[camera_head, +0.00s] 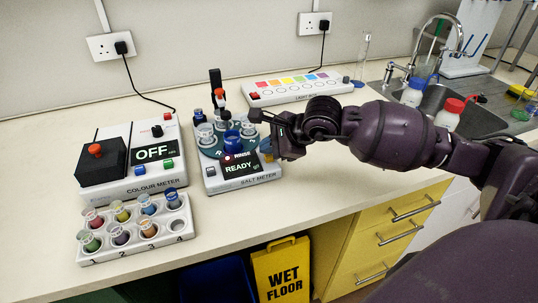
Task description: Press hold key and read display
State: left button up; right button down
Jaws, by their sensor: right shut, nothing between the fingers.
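The salt meter (243,181) stands on the bench, left of my right arm. Its dark display (240,167) reads READY in white, with smaller lettering I cannot make out. A small key (211,171) sits left of the display; I cannot read a hold label. Cups and a probe stand on its round blue top. My right gripper (257,116) is shut and empty, at the meter's upper right edge. I cannot tell whether it touches anything, and it hides part of the meter's right side. My left gripper is not in view.
The colour meter (150,184) at left shows OFF. A white rack (150,246) of several coloured vials stands before it. A light box (300,88) lies behind, a sink (470,118) at right. A yellow wet floor sign (281,272) stands below the bench. The bench's left end is clear.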

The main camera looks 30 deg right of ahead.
aim_at(269, 157)
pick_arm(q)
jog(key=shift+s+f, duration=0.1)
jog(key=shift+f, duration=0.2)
pick_arm(e)
jog(key=shift+f, duration=0.45)
jog(key=shift+r, duration=0.1)
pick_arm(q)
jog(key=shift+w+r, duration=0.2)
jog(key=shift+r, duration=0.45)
pick_arm(e)
jog(key=shift+r, duration=0.9)
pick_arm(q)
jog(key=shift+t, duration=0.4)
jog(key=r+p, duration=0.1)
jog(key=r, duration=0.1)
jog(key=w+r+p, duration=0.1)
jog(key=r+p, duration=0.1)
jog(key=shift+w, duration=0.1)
pick_arm(e)
notch_tip(269, 157, up, 6)
